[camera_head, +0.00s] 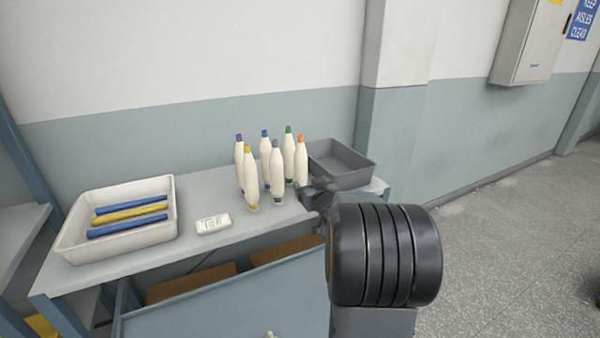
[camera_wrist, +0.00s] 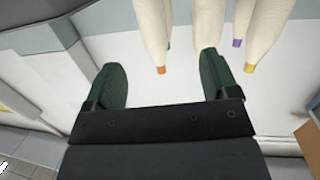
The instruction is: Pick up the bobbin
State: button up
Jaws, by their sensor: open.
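Several upright white bobbins with coloured tips stand close together on the grey table. The orange-tipped bobbin (camera_head: 300,164) is the rightmost. The yellow-tipped bobbin (camera_head: 250,177) is at the front left, the grey-tipped bobbin (camera_head: 277,174) at the front middle. Purple, blue and green tips show behind. My gripper (camera_head: 316,190) is beside the orange-tipped bobbin, at its right. In the wrist view my gripper (camera_wrist: 160,65) is open, and the orange-tipped bobbin (camera_wrist: 151,30) appears between its two dark green fingers. One finger covers the lower end of another bobbin there. Contact cannot be told.
A grey empty tray (camera_head: 342,160) stands behind my gripper at the table's right end. A white tray (camera_head: 72,236) with blue and yellow rods stands at the left. A small white labelled object (camera_head: 213,225) lies between it and the bobbins. The front table strip is clear.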

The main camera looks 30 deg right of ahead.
aim_at(303, 168)
jog(key=shift+n+t+y, duration=0.3)
jog(key=shift+t+y, duration=0.3)
jog(key=shift+t, duration=0.2)
jog(key=w+d, duration=0.1)
jog(key=w, duration=0.3)
jog(key=w+d+p, duration=0.1)
jog(key=w+d, duration=0.1)
jog(key=w, duration=0.3)
jog(key=w+d, duration=0.2)
jog(key=w, duration=0.2)
jog(key=shift+w+d+f+p, duration=0.15)
jog(key=shift+w+f+p, duration=0.05)
jog(key=shift+w+p, duration=0.1)
jog(key=shift+s, duration=0.1)
jog(key=shift+c, duration=0.2)
jog(key=c, duration=1)
